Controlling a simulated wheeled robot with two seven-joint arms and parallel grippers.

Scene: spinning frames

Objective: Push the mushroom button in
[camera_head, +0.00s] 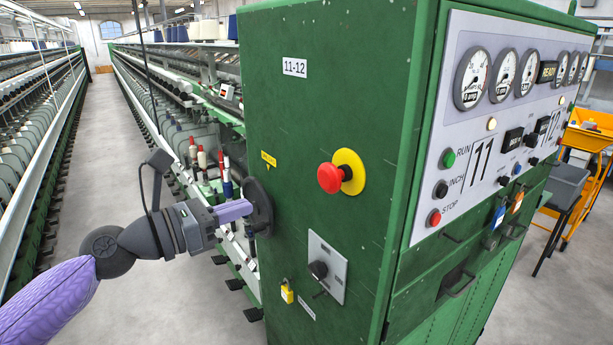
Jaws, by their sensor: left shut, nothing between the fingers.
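The red mushroom button (331,178) stands out from a round yellow plate (353,171) on the plain green side of the cabinet (320,100). Nothing covers it. My left gripper (260,207) reaches in from the left, its dark end close to the left edge of that side. It is left of the button and a little lower, clearly apart from it. It is shut and empty. I cannot tell whether its tip touches the cabinet. My right gripper is out of view.
A grey switch plate (327,267) with a black knob sits below the button, with a yellow padlock (287,292) beside it. The cabinet's front has gauges and a red stop button (434,218). Spinning frames (170,95) run behind my gripper. The aisle floor (100,160) is clear.

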